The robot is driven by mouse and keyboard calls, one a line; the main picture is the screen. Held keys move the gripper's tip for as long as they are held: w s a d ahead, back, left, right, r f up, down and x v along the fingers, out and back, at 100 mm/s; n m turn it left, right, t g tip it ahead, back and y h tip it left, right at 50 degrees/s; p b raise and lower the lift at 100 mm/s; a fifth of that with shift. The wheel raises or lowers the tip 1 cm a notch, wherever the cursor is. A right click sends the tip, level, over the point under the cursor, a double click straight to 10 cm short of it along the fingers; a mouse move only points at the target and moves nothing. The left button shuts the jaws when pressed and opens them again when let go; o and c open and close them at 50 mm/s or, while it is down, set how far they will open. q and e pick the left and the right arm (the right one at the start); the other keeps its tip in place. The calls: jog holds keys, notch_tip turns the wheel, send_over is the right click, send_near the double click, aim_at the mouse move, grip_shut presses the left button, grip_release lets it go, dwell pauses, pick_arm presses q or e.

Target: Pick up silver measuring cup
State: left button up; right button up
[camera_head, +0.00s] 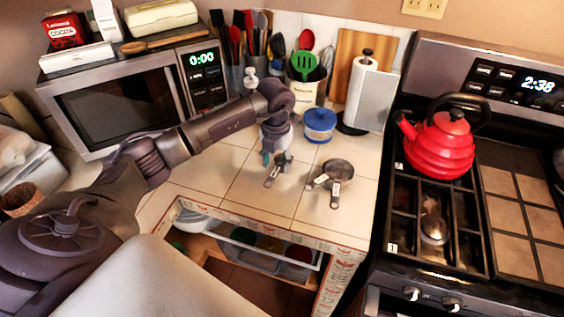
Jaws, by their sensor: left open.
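A silver measuring cup (339,170) sits on the tiled counter (225,183), between the blue-lidded jar and the counter's front edge. Its handle, with a pale label, points toward the front edge. My left gripper (277,170) is open, pointing down low over the counter to the left of the cup and apart from it. A small pale-marked piece shows among its fingers; I cannot tell whether it is part of the gripper or a separate item. My right gripper is not in view.
A blue-lidded jar (320,124), a utensil crock (306,92) and a paper towel roll (369,95) stand behind the cup. A microwave (120,104) is at left. A stove with a red kettle (439,145) is at right. The counter's front right is clear.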

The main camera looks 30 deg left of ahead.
pick_arm(q)
jog(key=shift+f, duration=1.15)
grip_shut()
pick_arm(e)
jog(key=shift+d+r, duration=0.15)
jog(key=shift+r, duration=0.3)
pick_arm(q)
jog(key=shift+r, duration=0.2)
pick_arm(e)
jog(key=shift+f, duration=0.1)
